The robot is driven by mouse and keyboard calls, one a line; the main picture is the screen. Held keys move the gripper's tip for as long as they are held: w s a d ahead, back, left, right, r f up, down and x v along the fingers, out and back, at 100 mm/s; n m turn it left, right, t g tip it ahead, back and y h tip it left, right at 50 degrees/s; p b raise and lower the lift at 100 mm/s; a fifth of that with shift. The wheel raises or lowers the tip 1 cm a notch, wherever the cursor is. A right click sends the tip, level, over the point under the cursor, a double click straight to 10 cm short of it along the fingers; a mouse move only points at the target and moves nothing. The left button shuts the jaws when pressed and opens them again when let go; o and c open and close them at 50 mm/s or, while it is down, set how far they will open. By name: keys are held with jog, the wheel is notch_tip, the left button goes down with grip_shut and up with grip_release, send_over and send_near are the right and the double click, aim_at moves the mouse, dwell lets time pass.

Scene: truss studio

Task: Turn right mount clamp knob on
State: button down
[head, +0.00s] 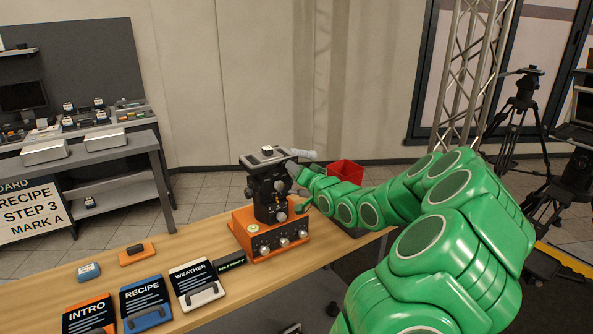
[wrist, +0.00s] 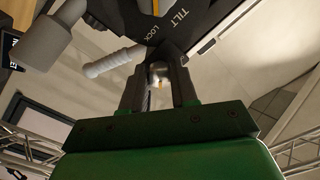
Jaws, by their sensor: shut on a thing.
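A black mount head (head: 268,190) with a flat top plate stands on an orange box (head: 258,246). My gripper (wrist: 160,85) is at the right side of the mount, shut on a small pale metallic knob (wrist: 159,72) with an orange-yellow mark. The knob sits between the fingertips, just below the dark TILT LOCK plate (wrist: 178,24). I take it for the right mount clamp knob, though its own label does not show. In the head view, my green arm reaches in from the right, and the exact finger contact is too small to make out.
A ribbed grey handle (wrist: 113,61) is close left of my fingers. Several knobs line the orange box's front. INTRO, RECIPE and WEATHER (head: 196,281) cards lie on the wooden table (head: 130,275). A red bin (head: 345,172) is behind my arm.

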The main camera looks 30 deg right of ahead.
jog(key=shift+a+f, duration=0.1)
jog(key=shift+a, duration=0.05)
jog(key=c, duration=0.9)
grip_release()
jog(key=shift+o, duration=0.2)
jog(key=s, duration=0.7)
jog(key=shift+s, duration=0.35)
